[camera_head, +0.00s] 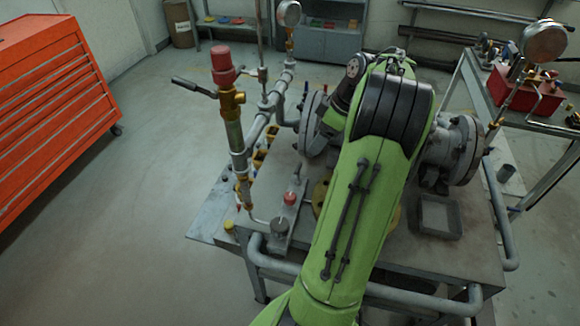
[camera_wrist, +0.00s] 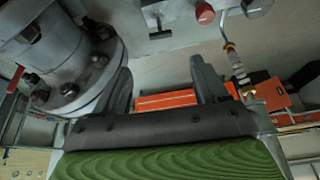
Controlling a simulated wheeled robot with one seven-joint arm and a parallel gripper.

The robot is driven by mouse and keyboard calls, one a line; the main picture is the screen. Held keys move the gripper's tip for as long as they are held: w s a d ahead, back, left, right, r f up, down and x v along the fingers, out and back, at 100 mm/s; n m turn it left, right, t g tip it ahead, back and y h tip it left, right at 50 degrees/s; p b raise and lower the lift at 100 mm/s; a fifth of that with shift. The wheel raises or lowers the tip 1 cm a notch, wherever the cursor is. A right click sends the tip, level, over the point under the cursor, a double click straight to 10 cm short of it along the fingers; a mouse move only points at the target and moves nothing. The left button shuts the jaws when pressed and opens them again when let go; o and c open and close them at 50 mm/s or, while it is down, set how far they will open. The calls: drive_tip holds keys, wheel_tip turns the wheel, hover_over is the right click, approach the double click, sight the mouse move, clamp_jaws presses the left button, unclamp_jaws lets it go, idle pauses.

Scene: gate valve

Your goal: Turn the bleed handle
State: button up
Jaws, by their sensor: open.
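The likely bleed handle is a dark lever (camera_head: 193,86) that sticks out to the left from a brass fitting (camera_head: 232,100) under a red cap (camera_head: 222,66). This fitting tops an upright pipe at the bench's left side. In the wrist view my gripper (camera_wrist: 160,68) is open, with nothing between its two dark fingers. A bolted valve flange (camera_wrist: 85,75) is left of the fingers, and a brass-ended pipe (camera_wrist: 237,62) is to their right. I cannot make out the lever in the wrist view. In the head view my arm hides the gripper and much of the valve.
The bench (camera_head: 215,212) has a grey rail (camera_head: 300,272) along its front. A plate with a red knob (camera_head: 290,198) lies near the pipe; the knob also shows in the wrist view (camera_wrist: 205,12). An orange tool cabinet (camera_head: 55,110) stands left. Floor between cabinet and bench is clear.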

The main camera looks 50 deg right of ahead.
sight(299, 167)
drive_tip(key=b+x, duration=0.5)
drive_tip(key=x, duration=1)
drive_tip(key=shift+s, duration=0.1)
drive_tip(key=shift+a, duration=0.1)
drive_tip(key=c, duration=1.1)
